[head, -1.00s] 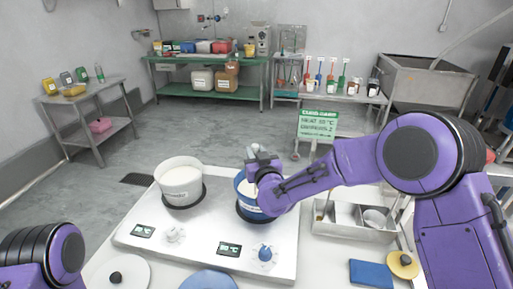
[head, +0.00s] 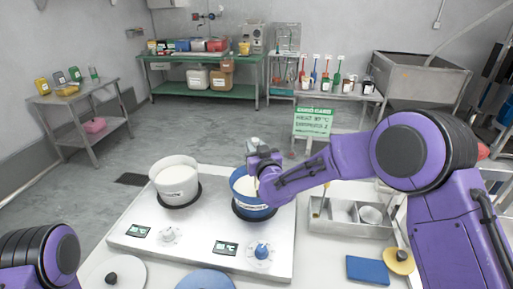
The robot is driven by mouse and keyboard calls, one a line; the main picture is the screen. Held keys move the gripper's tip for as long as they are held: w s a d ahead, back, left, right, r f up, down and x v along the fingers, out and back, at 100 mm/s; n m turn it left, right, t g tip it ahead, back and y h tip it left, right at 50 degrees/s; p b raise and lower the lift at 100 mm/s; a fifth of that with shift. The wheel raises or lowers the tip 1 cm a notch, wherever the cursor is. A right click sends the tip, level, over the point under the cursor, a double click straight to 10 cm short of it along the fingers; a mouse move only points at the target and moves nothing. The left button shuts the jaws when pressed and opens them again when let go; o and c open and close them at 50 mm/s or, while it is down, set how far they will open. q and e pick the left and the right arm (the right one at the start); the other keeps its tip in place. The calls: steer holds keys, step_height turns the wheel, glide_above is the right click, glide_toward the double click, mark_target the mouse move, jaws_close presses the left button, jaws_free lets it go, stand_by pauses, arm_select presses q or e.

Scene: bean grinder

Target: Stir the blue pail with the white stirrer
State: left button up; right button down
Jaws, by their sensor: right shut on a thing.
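The blue pail (head: 246,211) stands on the right dark round plate of the white hotplate unit (head: 205,213), with pale contents inside. My right gripper (head: 254,151) is above the pail's far rim, shut on the white stirrer (head: 257,186). Only a thin pale piece of the stirrer shows, reaching down into the pail. My wrist hides the rest of it and the pail's right side. My left gripper is out of view; only part of that arm shows at the bottom left.
A white pail (head: 176,182) with pale contents stands on the left plate. A metal divided tray (head: 347,228), a blue block (head: 368,270) and a yellow lid (head: 399,262) are at the right. A white lid (head: 98,275) and a blue lid (head: 207,281) lie in front.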

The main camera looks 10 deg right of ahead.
steer(key=shift+r+p, duration=3.55)
steer(key=shift+r, duration=1.55)
step_height(320, 180, up, 5)
steer(key=p, duration=0.3)
steer(key=shift+p, duration=0.35)
